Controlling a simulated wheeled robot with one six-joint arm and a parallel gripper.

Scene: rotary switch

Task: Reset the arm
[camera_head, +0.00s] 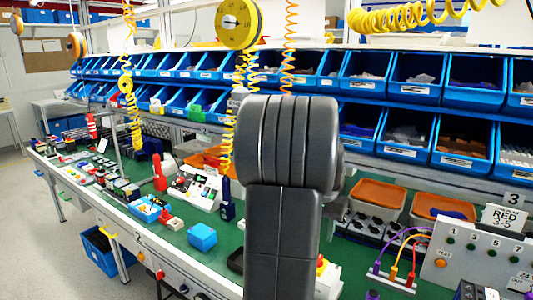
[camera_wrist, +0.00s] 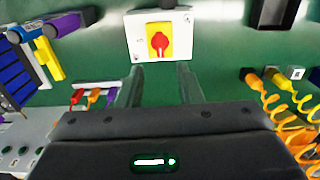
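The rotary switch (camera_wrist: 159,34) shows at the top middle of the wrist view. It is a white box with a yellow plate and a red knob (camera_wrist: 159,42). My gripper (camera_wrist: 160,70) is open, its two fingers apart with nothing between them. The fingertips appear just below the switch in the picture, apart from the knob. In the head view my dark arm fills the middle and hides the gripper. A small red and yellow part (camera_head: 321,264) peeks out beside the arm; I cannot tell whether it is the switch.
The green workbench (camera_head: 172,245) carries a blue box (camera_head: 202,237), coloured cables (camera_head: 404,258) and a grey button panel (camera_head: 480,250). Rows of blue bins (camera_head: 415,80) stand behind. In the wrist view, orange coiled cords (camera_wrist: 285,115) lie at right and blue and yellow parts at left.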

